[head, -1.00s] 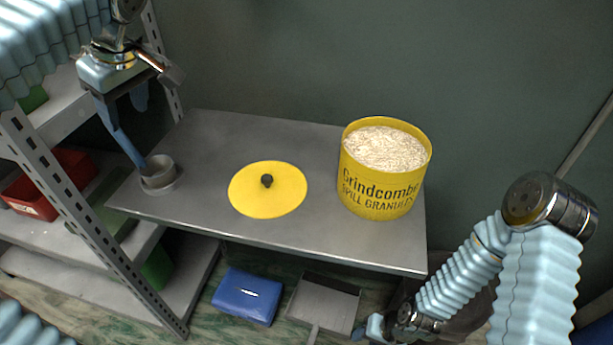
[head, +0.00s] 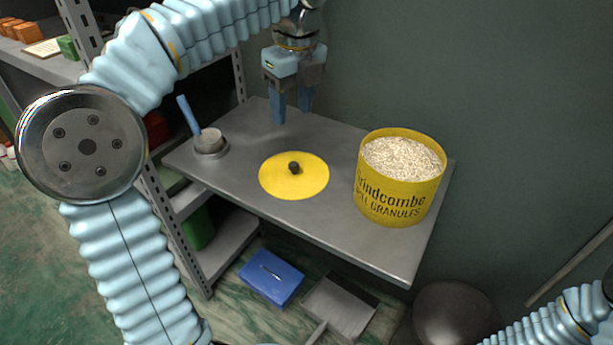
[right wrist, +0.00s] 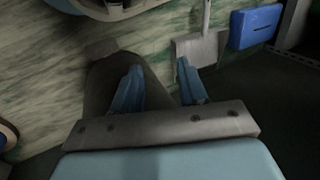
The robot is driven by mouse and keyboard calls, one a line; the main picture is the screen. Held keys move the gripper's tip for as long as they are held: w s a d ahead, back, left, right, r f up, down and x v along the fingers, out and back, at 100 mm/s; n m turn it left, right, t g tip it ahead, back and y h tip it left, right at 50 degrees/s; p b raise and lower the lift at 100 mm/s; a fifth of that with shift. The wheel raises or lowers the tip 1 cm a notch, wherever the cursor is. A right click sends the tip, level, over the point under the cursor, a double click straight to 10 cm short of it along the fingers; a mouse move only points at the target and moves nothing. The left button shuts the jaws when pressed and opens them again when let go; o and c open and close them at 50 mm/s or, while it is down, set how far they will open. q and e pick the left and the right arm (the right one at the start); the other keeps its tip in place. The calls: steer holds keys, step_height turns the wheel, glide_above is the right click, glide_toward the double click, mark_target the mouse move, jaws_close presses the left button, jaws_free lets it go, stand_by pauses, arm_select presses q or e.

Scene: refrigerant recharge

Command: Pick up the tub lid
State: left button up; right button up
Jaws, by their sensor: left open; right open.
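The tub lid is a flat yellow disc (head: 283,182) with a black knob (head: 294,168) at its middle. It lies on the grey metal bench (head: 330,228), left of the tub. The yellow tub (head: 392,205) stands open, full of pale granules. My left gripper (head: 291,112) is open and empty, pointing down above the back of the bench, behind the lid. My right gripper (right wrist: 155,85) is open and empty in the right wrist view, low over the floor beside the bench. In the head view its fingers are out of frame.
A scoop with a blue handle (head: 188,115) stands in a grey round holder (head: 210,145) at the bench's left. Shelving stands at the left. A blue box (head: 270,277) and a grey dustpan (head: 340,305) lie below the bench. The bench front is clear.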

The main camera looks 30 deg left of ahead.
arm_select(q)
steer(key=m+b, duration=0.1)
steer(key=b, duration=0.1)
glide_above(293, 164)
steer(key=f, duration=0.8)
steer(key=shift+s+d, duration=0.25)
steer(key=f, duration=0.5)
steer(key=shift+w+a+f, duration=0.15)
steer(key=shift+w+f, duration=0.1)
steer(key=shift+f, duration=0.15)
jaws_close()
